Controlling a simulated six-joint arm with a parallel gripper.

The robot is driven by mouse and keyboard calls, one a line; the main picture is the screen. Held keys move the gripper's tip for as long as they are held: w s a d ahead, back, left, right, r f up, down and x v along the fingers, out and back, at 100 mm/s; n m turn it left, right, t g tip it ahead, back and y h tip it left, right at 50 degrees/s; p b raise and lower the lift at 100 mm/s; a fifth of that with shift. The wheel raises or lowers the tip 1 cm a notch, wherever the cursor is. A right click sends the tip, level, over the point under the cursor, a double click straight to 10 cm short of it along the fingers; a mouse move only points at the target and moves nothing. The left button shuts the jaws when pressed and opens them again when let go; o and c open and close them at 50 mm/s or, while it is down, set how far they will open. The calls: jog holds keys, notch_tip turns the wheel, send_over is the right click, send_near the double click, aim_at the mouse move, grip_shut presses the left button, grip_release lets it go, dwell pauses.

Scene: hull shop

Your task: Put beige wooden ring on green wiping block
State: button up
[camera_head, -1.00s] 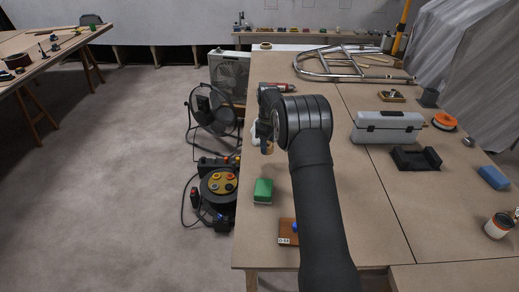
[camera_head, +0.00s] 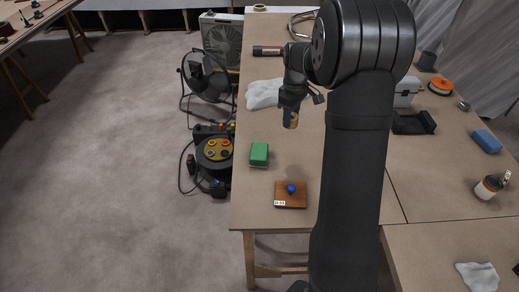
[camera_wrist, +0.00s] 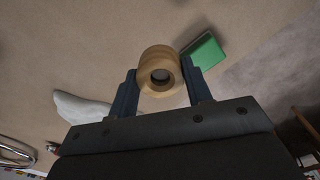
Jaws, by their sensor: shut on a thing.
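My gripper (camera_wrist: 160,90) is shut on the beige wooden ring (camera_wrist: 160,62), which sits between its two fingers in the wrist view. In the head view the ring (camera_head: 290,118) shows as a small tan piece below my gripper, held above the table. The green wiping block (camera_head: 259,153) lies on the table near its left edge, left of and nearer than my gripper. In the wrist view the green block (camera_wrist: 204,56) shows just right of the ring and beyond it, apart from it.
A wooden board with a blue knob (camera_head: 291,197) lies nearer than the green block.

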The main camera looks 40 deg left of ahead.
jog(key=s+d, duration=0.4)
send_over(259, 151)
jog(key=shift+m, duration=0.3)
notch_tip(259, 151, down, 6)
jog(key=shift+d+f, duration=0.1)
jog(key=shift+f, duration=2)
jog(key=shift+f, duration=0.15)
jog(key=o, duration=1)
notch_tip(259, 151, up, 12)
